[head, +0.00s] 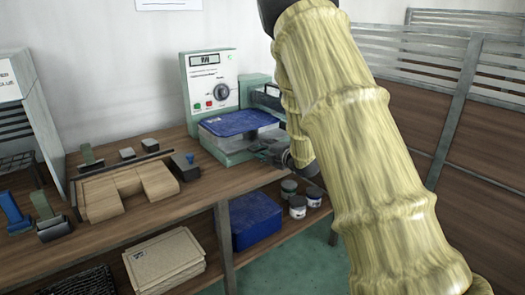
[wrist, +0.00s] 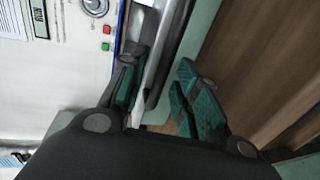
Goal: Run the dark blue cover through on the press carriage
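The dark blue cover (head: 240,122) lies flat on the pale, clear-sided press carriage (head: 232,141), in front of the press's control panel (head: 210,82). My gripper (head: 268,150) is low at the carriage's front right corner, partly hidden by my own arm. In the wrist view my gripper (wrist: 157,82) has its two teal-padded fingers apart. A grey bar (wrist: 168,45) lies beyond and between the fingers; I cannot tell whether either finger touches it. The cover is not clearly visible in the wrist view.
A wooden jig (head: 125,190) with several small blocks and clamps stands left on the bench. Below are a stack of boards (head: 163,258), a blue bin (head: 254,220) and several jars (head: 298,206). A slatted screen (head: 455,90) stands at right. Bare bench (head: 215,185) lies before the press.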

